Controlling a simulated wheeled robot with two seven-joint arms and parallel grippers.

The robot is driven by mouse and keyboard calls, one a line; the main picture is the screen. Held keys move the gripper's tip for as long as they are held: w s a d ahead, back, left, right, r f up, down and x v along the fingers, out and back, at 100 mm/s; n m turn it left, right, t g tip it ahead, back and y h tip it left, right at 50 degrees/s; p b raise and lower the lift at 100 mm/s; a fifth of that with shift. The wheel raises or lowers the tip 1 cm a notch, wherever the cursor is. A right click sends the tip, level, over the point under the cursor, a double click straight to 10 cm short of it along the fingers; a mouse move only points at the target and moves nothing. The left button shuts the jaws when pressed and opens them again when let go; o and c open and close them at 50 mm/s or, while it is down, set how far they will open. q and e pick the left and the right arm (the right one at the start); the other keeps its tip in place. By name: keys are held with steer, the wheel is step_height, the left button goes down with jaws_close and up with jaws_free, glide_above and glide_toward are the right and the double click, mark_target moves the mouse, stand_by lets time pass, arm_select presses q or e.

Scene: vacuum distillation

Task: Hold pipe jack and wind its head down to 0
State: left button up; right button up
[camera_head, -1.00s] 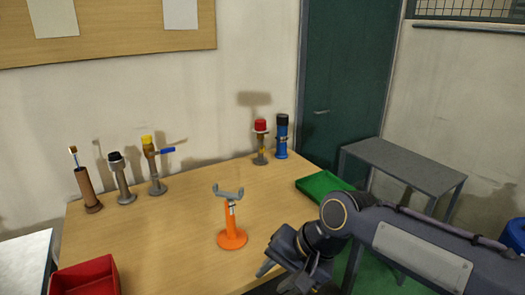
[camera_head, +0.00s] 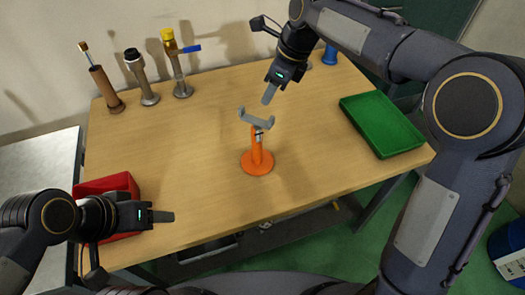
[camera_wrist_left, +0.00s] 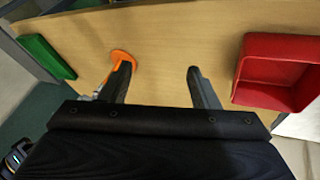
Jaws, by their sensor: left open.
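The pipe jack (camera_head: 257,150) stands upright on the table, with a round orange base and body and a grey forked head (camera_head: 257,119). Its orange base (camera_wrist_left: 122,55) shows in the left wrist view, partly hidden by a finger. My left gripper (camera_head: 162,216) is open and empty, near the table's front edge, left of the jack and in front of it. Its two spread fingers (camera_wrist_left: 158,77) show in the left wrist view. My right gripper (camera_head: 268,94) points down just behind and above the jack's head, apart from it as far as I can see; its opening is hidden.
A red bin (camera_head: 110,186) lies beside my left gripper at the table's left front. A green tray (camera_head: 384,122) lies at the right. Several pipe fittings (camera_head: 176,65) and a brown holder (camera_head: 105,92) stand along the back. The wooden table around the jack is clear.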

steer(key=shift+w, duration=0.15)
arm_select(q)
steer(key=w+a+f+m+g+y, duration=0.1)
steer(key=w+a+f+m+y, duration=0.1)
steer(key=w+f+m+y, duration=1)
steer(key=m+t+h, duration=0.8)
steer(key=m+t, duration=0.7)
steer(key=m, duration=0.9)
glide_toward(257, 152)
steer(key=w, duration=0.1)
steer(key=w+r, duration=0.1)
steer(key=w, duration=0.1)
steer(key=shift+w+a, duration=0.2)
steer(key=shift+w, duration=0.15)
steer(key=shift+w+d+f, duration=0.15)
steer(key=shift+d+f, duration=0.05)
steer(key=w, duration=0.7)
steer(key=shift+w+a, duration=0.15)
steer(key=shift+w, duration=0.1)
